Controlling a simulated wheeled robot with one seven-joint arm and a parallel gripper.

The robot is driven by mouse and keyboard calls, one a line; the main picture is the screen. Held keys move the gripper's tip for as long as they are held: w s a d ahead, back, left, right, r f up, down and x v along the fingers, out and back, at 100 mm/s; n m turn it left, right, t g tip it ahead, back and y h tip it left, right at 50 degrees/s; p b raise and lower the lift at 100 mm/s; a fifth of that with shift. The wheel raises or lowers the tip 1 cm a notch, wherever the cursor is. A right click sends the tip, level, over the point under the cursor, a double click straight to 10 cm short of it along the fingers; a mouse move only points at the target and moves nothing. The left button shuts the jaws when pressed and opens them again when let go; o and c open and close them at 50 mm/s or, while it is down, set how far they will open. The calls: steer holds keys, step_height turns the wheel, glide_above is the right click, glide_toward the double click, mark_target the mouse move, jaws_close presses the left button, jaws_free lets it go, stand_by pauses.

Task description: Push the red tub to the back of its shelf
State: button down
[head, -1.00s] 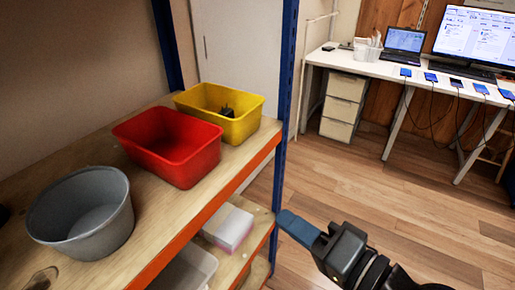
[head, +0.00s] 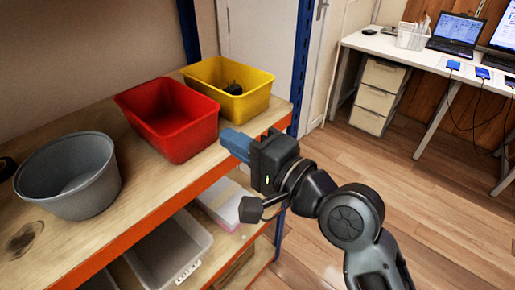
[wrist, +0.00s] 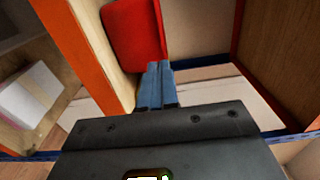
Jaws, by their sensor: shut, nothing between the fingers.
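The red tub (head: 168,118) sits upright on the upper wooden shelf (head: 135,190), between a grey round tub and a yellow tub. It appears empty. My gripper (head: 232,143) is shut and holds nothing. Its blue fingers point at the shelf, just in front of the orange front edge, at the right front corner of the red tub. In the wrist view the shut fingers (wrist: 156,84) end close to the red tub's wall (wrist: 132,38); I cannot tell whether they touch.
The grey tub (head: 70,175) stands to the left and the yellow tub (head: 229,90) to the right, with a black item inside. A blue upright post (head: 303,60) bounds the shelf on the right. Trays and a white box (head: 225,200) lie on the lower shelf.

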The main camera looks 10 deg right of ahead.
mark_target(201, 121)
steer(key=x, duration=0.5)
steer(key=shift+w+a+p, duration=0.2)
steer(key=shift+w+p, duration=0.1)
steer(key=b+x, duration=0.1)
steer(key=x, duration=1.7)
steer(key=shift+s+f, duration=0.1)
steer(key=shift+s, duration=0.05)
